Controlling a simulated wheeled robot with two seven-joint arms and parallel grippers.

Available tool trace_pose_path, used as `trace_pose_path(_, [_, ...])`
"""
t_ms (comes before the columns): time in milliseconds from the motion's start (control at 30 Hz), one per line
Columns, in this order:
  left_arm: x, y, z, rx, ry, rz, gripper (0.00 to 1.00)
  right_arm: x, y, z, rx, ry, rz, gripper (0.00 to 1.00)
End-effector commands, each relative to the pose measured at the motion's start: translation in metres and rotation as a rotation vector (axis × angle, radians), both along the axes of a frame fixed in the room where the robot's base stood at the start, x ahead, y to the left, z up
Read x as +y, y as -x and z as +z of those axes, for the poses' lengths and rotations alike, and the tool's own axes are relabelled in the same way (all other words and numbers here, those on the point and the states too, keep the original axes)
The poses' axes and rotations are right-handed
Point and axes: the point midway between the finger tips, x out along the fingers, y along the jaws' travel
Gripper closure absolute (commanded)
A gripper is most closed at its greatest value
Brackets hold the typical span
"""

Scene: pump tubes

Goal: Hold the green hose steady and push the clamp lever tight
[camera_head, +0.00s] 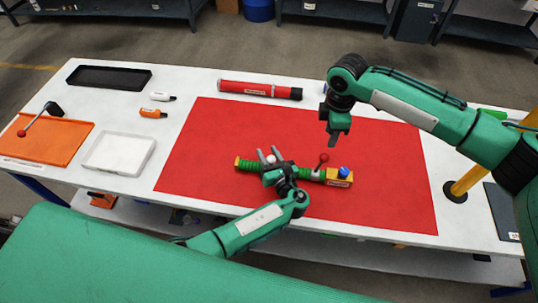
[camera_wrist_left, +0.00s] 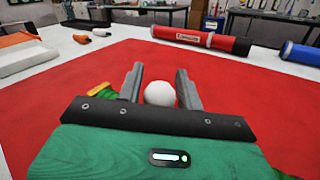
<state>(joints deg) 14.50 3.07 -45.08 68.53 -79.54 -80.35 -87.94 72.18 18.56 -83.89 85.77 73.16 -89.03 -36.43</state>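The green hose (camera_head: 246,165) lies across the red mat, its yellow-ringed left end showing. It runs under my left gripper to a yellow block (camera_head: 338,182) with a blue knob (camera_head: 344,172). A red-tipped clamp lever (camera_head: 323,158) stands up near the block. My left gripper (camera_head: 268,155) is over the hose, its fingers spread. A white ball (camera_wrist_left: 160,94) sits between the fingers (camera_wrist_left: 160,85); contact is unclear. The hose under the gripper is mostly hidden. My right gripper (camera_head: 335,138) points down above the mat, behind the lever and apart from it; its finger opening is unclear.
A red cylinder (camera_head: 260,90) lies behind the mat. A yellow post (camera_head: 470,180) stands at right. The red mat (camera_head: 390,170) is clear right of the block.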

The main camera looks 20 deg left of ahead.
Motion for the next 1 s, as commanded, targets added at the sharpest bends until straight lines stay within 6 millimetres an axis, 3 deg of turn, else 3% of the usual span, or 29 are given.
trace_pose_path(33, [0.000,0.000,0.000,0.000,0.000,0.000,0.74,0.000,0.000,0.000,0.000,0.000,0.000,0.64])
trace_pose_path(167, [0.000,0.000,0.000,0.000,0.000,0.000,1.00,0.000,0.000,0.000,0.000,0.000,0.000,0.64])
trace_pose_path(200, [0.000,0.000,0.000,0.000,0.000,0.000,1.00,0.000,0.000,0.000,0.000,0.000,0.000,0.64])
trace_pose_path(400, [0.000,0.000,0.000,0.000,0.000,0.000,1.00,0.004,0.000,0.002,0.011,-0.029,-0.019,1.00])
trace_pose_path(667, [0.000,0.000,0.000,0.001,0.001,0.000,1.00,0.016,-0.006,0.020,0.072,-0.199,-0.147,1.00])
trace_pose_path(1000, [0.000,0.001,0.000,0.001,0.000,0.000,1.00,0.010,-0.017,0.036,0.139,-0.357,-0.292,1.00])
